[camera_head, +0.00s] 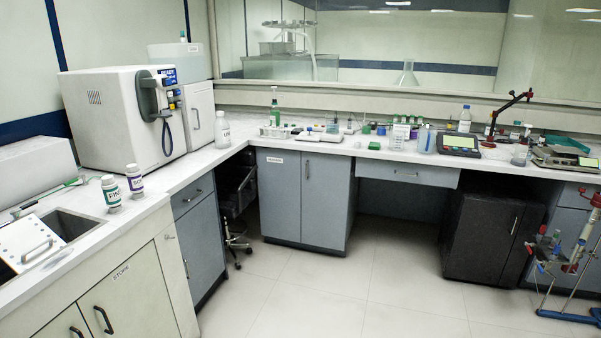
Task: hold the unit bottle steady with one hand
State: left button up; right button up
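Two small white bottles stand upright on the left counter beside the sink. Neither of my grippers is in view, and nothing touches either bottle.
A sink (66,226) lies left of the bottles. A large white analyser (112,117) stands behind them. The back counter (340,145) holds a white bottle (222,129), racks, scales and glassware. A blue-framed stand (568,310) is at the lower right. The middle floor is clear.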

aim_at(220, 126)
jog(key=i+l, duration=0.1)
jog(key=i, duration=1.85)
jog(key=j+u, duration=0.05)
jog(key=j, duration=0.05)
